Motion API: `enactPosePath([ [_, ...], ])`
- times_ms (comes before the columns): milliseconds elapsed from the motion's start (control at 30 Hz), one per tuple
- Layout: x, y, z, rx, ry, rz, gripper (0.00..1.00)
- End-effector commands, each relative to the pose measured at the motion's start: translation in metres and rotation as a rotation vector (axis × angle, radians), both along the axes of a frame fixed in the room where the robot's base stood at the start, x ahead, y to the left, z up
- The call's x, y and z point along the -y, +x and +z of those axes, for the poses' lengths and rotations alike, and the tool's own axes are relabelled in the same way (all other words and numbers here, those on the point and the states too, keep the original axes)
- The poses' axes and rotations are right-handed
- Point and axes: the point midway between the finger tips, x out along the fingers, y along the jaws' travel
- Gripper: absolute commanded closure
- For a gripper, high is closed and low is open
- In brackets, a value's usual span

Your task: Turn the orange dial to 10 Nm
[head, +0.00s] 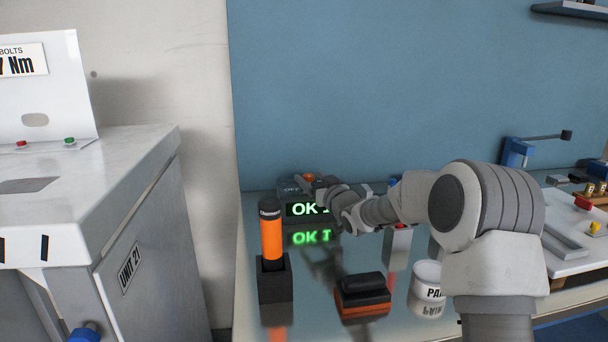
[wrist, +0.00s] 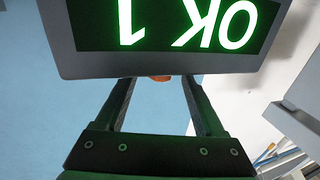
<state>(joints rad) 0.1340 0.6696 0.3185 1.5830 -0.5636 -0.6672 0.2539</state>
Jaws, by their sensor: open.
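The green-lit display box (head: 298,210) stands at the back left of the bench and reads "OK" and a partly hidden character. In the wrist view the display (wrist: 180,22) appears upside down and reads "OK 1". A small piece of the orange dial (wrist: 160,78) shows past the box's edge, between my finger ends. In the head view a small orange spot (head: 308,177), likely the dial, shows above the display. My gripper (wrist: 158,84) is open, one finger on each side of the dial. Contact and the dial's setting cannot be seen.
An orange and black tool (head: 271,235) stands upright in a black holder in front of the display. An orange and black block (head: 362,300) and a white cup (head: 428,283) sit nearer. A blue wall (head: 400,80) rises behind. A grey cabinet (head: 130,220) stands left.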

Motion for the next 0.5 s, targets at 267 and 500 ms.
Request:
enactPosePath([
  [267,-0.016,0.033,-0.001,0.000,0.000,0.000,0.29],
  [500,-0.024,0.047,0.000,0.000,0.000,0.000,0.29],
])
